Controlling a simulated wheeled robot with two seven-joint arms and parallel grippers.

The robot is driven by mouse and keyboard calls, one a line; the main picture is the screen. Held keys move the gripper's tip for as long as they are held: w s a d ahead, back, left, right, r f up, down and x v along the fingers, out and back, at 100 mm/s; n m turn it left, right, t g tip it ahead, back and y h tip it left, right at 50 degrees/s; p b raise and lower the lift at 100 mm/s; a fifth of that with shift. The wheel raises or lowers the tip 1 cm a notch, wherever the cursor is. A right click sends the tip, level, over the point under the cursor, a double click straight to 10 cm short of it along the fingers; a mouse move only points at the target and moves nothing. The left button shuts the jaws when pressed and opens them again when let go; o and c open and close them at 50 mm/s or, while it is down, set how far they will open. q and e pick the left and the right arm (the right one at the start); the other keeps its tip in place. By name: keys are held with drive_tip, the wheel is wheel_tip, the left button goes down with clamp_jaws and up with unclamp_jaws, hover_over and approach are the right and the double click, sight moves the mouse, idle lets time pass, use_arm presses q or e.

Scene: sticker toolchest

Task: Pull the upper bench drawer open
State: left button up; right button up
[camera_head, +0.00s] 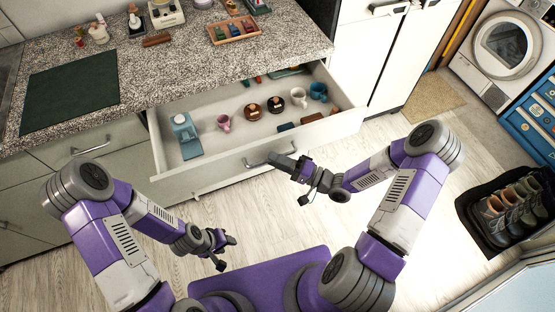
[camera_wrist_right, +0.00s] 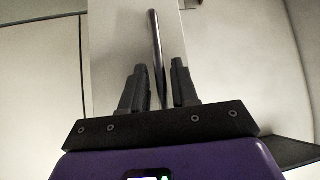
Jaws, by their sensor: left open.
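The upper bench drawer (camera_head: 237,160) stands pulled out from under the granite counter, its inside showing in the head view. Its bar handle (camera_head: 255,162) is on the front panel. My right gripper (camera_head: 284,161) is at the right part of this handle. In the right wrist view the handle bar (camera_wrist_right: 155,45) runs between the two fingers of my right gripper (camera_wrist_right: 158,72), with a gap visible on each side, so the fingers look open around it. My left gripper (camera_head: 228,246) is open and empty, low over the floor in front of the bench.
A wooden tray (camera_head: 234,31) and a dark green mat (camera_head: 72,92) lie on the counter. A shoe rack (camera_head: 508,212) stands right; the floor before the drawer is clear.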

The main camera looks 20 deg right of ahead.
drive_tip(key=shift+o, duration=0.5)
drive_tip(key=p+v, duration=0.1)
drive_tip(key=v, duration=0.6)
drive_tip(key=shift+s+d, duration=0.15)
drive_tip(key=shift+d, duration=0.1)
drive_tip(key=shift+s+f, duration=0.1)
